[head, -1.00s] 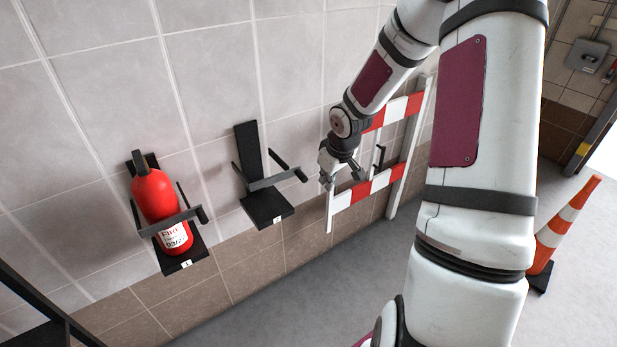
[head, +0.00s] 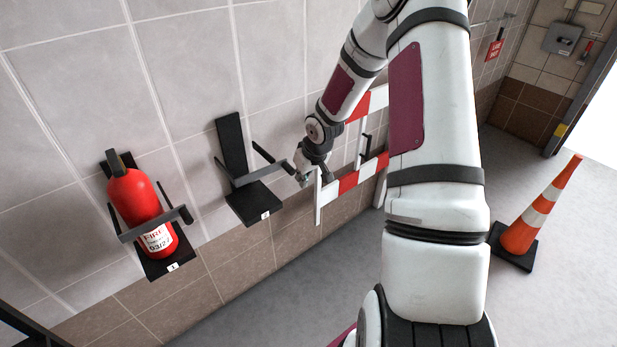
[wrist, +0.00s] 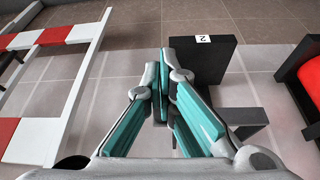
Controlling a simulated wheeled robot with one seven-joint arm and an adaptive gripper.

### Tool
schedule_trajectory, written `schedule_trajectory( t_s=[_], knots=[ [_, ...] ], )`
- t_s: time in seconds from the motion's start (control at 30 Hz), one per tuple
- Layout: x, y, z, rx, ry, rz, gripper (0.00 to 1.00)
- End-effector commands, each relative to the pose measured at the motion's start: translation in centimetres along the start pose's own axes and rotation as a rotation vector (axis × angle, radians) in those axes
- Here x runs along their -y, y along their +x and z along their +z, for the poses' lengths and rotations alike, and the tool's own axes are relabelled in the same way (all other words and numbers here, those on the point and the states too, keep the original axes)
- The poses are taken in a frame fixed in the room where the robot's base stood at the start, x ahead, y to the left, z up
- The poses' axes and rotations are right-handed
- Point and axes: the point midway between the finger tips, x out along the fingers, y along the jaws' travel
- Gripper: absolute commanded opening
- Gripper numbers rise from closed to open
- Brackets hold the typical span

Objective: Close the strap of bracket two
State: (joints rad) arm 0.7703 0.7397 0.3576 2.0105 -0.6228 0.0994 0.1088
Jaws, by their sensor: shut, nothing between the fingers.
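Bracket two (head: 231,147) is a black wall bracket with an empty seat and a label "2". Its dark strap (head: 258,176) runs across the front to the right; I cannot tell whether its end meets the right side arm. My gripper (head: 303,180) is just right of the strap's free end; contact is unclear. In the wrist view my gripper (wrist: 164,62) is shut and empty, with its teal-padded fingers together. The seat of bracket two (wrist: 200,68) lies beyond the fingertips, and a dark bar (wrist: 242,117) shows to their right, partly hidden.
Bracket one (head: 157,266) holds a red fire extinguisher (head: 135,197) at left. A red-and-white barrier (head: 350,181) stands close right of my gripper. A traffic cone (head: 538,215) stands at right. The grey floor (head: 260,300) in front of the wall is clear.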

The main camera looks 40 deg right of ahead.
Motion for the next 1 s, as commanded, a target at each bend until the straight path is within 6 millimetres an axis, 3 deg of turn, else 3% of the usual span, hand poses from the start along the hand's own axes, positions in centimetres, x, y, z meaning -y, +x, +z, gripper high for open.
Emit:
schedule_trajectory(
  t_s=[0.2,0.6,0.83,1.0],
  knots=[
    [0.0,0.6,-1.6,0.002,0.001,0.0,0.0],
    [0.0,0.7,-1.8,0.003,0.001,0.0,0.0],
    [-0.8,1.4,-3.4,0.001,0.002,0.0,0.0],
    [-0.8,1.4,-3.5,0.003,0.001,-0.001,0.0]
  ],
)
